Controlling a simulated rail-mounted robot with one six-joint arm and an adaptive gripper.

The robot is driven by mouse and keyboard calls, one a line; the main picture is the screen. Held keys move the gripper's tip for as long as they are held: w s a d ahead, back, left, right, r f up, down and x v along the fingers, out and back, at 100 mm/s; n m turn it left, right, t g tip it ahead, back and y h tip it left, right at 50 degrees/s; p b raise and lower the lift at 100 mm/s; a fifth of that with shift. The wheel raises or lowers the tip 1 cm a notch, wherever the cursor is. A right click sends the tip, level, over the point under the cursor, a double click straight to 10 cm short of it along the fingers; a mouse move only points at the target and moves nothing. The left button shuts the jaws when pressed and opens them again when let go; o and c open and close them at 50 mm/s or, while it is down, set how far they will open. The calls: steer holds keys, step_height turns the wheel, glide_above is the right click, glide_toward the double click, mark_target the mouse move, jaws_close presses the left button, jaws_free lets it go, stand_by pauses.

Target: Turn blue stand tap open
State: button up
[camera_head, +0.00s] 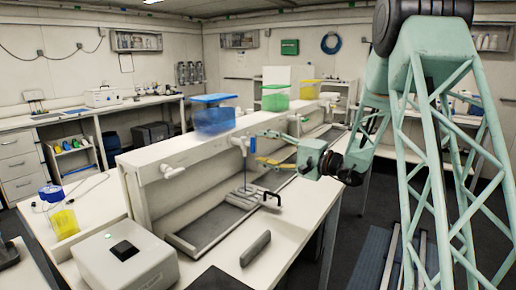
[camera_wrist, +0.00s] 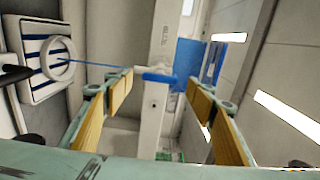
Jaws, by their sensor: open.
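The blue tank (camera_head: 215,115) stands on the long white stand (camera_head: 195,150). A white tap (camera_head: 238,142) with a blue handle (camera_head: 253,145) sticks out of the stand's front, to the right of the tank. My gripper (camera_head: 257,147) is beside that handle, its yellow-padded fingers spread. I see no clear contact with the fingers. Part of the blue tank (camera_wrist: 190,60) shows behind the right finger.
A thin blue line (camera_wrist: 105,65) runs from the handle toward a white ring (camera_wrist: 58,58). Another white tap (camera_head: 172,172) projects at the left. Green (camera_head: 275,97) and yellow (camera_head: 310,89) tanks stand farther right.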

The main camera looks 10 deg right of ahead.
steer(key=v, duration=0.8)
steer(key=shift+s+d, duration=0.25)
stand_by(0.4)
steer(key=s+a+r+n+g, duration=0.2)
steer(key=s+a+g, duration=0.2)
steer(key=s+a, duration=0.6)
steer(key=s+a+r+n+g, duration=0.2)
steer(key=s+a+n+g, duration=0.15)
steer(key=s+a, duration=0.6)
steer(key=s+a+n+g+h, duration=0.2)
steer(key=s+a+g+h, duration=0.15)
steer(key=s, duration=1.45)
steer(key=s+d+f+n+h, duration=0.1)
steer(key=s+d+h, duration=0.3)
steer(key=s, duration=0.5)
steer(key=s+d+f+n+t+h, duration=0.1)
steer(key=s+d+h, duration=0.3)
steer(key=s+d, duration=0.5)
steer(key=shift+s+d+t+p, duration=0.25)
steer(key=shift+s+t+p, duration=0.1)
steer(key=shift+s, duration=0.4)
